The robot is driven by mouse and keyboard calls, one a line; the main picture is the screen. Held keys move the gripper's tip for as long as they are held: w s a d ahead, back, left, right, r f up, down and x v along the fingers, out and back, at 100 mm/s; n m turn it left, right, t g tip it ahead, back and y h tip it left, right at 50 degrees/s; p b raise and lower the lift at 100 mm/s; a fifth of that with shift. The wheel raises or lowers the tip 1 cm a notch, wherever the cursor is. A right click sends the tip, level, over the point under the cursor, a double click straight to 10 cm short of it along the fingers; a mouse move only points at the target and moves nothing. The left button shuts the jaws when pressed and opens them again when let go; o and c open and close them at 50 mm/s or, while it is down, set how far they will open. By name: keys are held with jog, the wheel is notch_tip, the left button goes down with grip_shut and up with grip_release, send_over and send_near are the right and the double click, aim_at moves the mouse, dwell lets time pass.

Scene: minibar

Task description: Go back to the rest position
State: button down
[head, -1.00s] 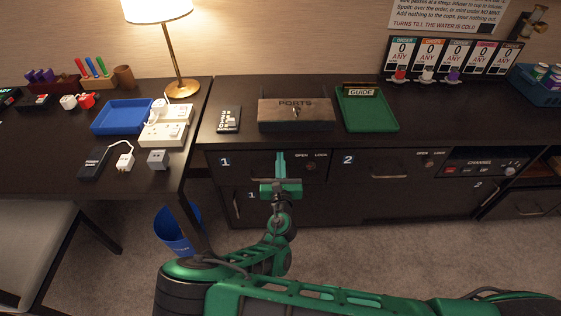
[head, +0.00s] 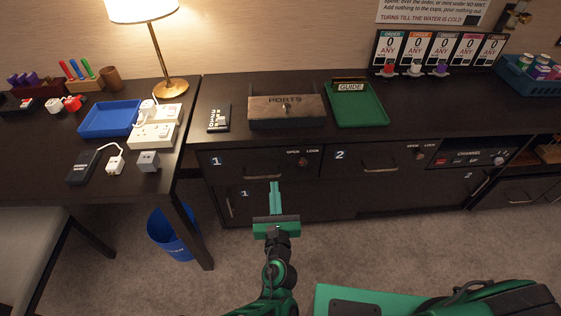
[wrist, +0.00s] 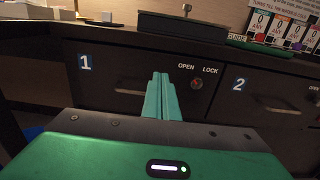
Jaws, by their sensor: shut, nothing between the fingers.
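My gripper (head: 275,190) is shut and empty, its green fingers together. In the head view it shows in front of the dark cabinet, over the lower front below drawer 1 (head: 230,162). In the wrist view the shut fingers (wrist: 159,95) point at the front of drawer 1 (wrist: 110,75), near its handle and the OPEN/LOCK knob (wrist: 196,84). The drawer looks closed. The gripper appears apart from the cabinet. My green arm reaches up from the bottom of the head view.
The left desk holds a blue tray (head: 110,118) and a lamp (head: 172,87). A blue bin (head: 172,232) stands below. Carpet (head: 400,245) is clear before the cabinet.

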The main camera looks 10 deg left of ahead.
jog(key=shift+s, duration=0.15)
